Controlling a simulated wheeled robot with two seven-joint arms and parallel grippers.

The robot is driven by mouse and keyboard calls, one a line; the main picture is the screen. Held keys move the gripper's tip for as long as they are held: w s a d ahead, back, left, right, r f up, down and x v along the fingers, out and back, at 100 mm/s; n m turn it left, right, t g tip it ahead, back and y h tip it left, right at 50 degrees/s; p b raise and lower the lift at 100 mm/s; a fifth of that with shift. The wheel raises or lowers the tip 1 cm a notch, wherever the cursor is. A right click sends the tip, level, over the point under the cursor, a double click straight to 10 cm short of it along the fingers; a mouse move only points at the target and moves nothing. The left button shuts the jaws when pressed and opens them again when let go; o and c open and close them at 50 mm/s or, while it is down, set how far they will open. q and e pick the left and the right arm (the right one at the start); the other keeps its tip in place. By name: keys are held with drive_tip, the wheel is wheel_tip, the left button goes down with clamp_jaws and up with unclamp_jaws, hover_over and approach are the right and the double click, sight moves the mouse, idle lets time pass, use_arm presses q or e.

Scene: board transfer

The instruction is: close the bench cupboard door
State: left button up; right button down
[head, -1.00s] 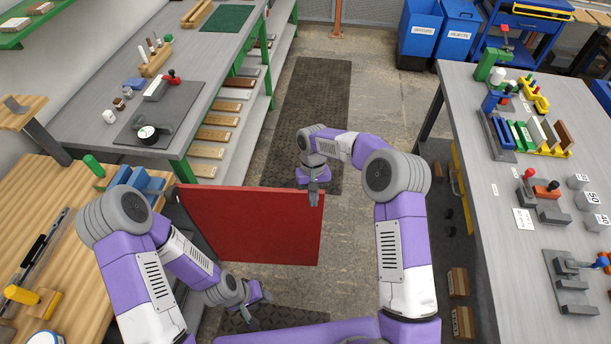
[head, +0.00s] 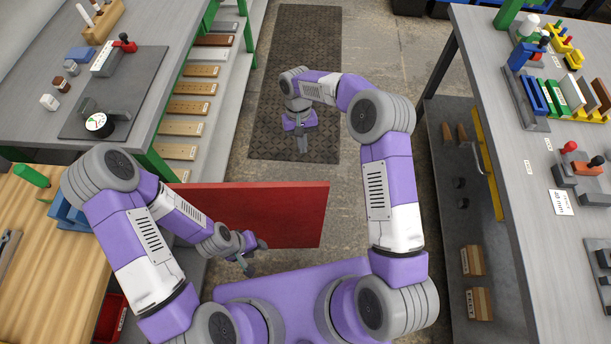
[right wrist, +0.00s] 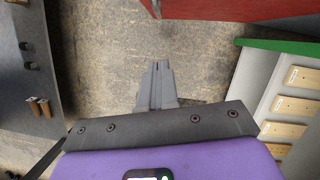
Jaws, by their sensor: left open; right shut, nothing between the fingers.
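The red cupboard door (head: 290,215) stands swung out from the wooden bench (head: 40,265) on the left, its free edge pointing right over the floor. Its red panel also shows at the top of the right wrist view (right wrist: 215,8). My right gripper (head: 303,148) is beyond the door's far side, above the dark floor mat, shut and empty; in the right wrist view its fingers (right wrist: 157,68) are together, apart from the door. My left gripper (head: 256,256) is on the near side of the door, low and close to its face. Whether it touches the door I cannot tell.
A grey workbench (head: 155,40) with a shelf of boards is at the back left. Another grey bench (head: 510,190) with fixtures and a lower shelf stands at the right.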

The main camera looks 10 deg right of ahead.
drive_tip(key=s+f+b, duration=0.2)
drive_tip(key=s+f, duration=0.5)
drive_tip(key=f, duration=0.2)
drive_tip(key=shift+f, duration=0.3)
